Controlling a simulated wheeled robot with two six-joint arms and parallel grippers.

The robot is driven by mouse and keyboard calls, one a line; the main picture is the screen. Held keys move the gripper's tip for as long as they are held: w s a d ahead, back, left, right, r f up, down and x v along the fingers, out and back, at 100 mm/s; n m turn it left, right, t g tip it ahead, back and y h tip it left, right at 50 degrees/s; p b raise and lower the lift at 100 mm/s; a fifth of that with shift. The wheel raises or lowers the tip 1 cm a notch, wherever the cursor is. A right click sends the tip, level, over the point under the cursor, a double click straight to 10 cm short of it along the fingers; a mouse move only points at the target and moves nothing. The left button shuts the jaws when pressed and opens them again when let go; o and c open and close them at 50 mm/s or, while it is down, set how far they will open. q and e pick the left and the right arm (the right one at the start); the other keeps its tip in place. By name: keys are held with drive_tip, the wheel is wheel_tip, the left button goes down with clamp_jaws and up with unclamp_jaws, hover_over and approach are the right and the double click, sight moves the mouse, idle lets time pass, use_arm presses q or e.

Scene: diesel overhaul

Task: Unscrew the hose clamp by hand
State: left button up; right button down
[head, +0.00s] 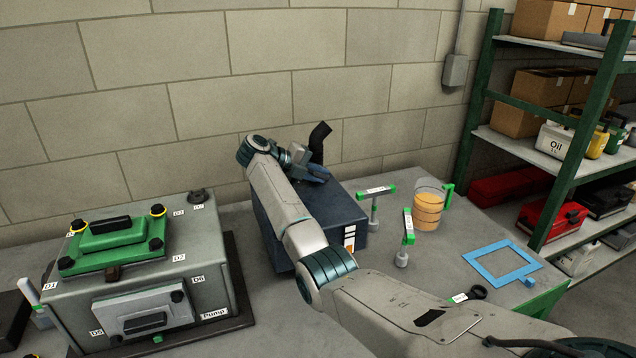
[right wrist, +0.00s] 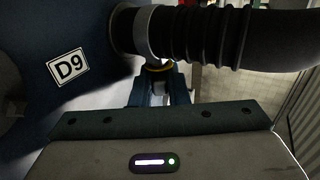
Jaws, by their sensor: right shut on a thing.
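The black ribbed hose (right wrist: 210,36) runs across the top of the right wrist view into a dark blue body marked D9 (right wrist: 68,68). The light grey hose clamp (right wrist: 147,34) rings the hose near that body, with a yellow part (right wrist: 160,68) below it. My right gripper (right wrist: 160,84) is shut on the clamp's lower part, which its fingers partly hide. In the head view the right gripper (head: 317,172) is at the top of the dark blue block (head: 345,215), beside the upright black hose (head: 319,140). My left gripper is out of view.
A grey pump box (head: 215,270) with a green top part stands at the left. Two green-handled tools (head: 376,190), an orange-filled beaker (head: 428,210) and a blue square frame (head: 492,262) are to the right. A loaded shelf (head: 560,150) stands at the far right.

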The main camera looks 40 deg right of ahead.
drive_tip(key=shift+f+h, duration=0.1)
drive_tip(key=shift+h, duration=0.2)
drive_tip(key=c, duration=1.7)
unclamp_jaws()
drive_tip(key=shift+a, duration=0.1)
drive_tip(key=shift+w+a+b, duration=0.1)
drive_tip(key=shift+a+b, duration=0.35)
drive_tip(key=b+v, duration=0.3)
drive_tip(key=v, duration=0.6)
drive_tip(key=shift+a+r, duration=0.35)
drive_tip(key=shift+a, duration=0.05)
drive_tip(key=shift+w, duration=0.1)
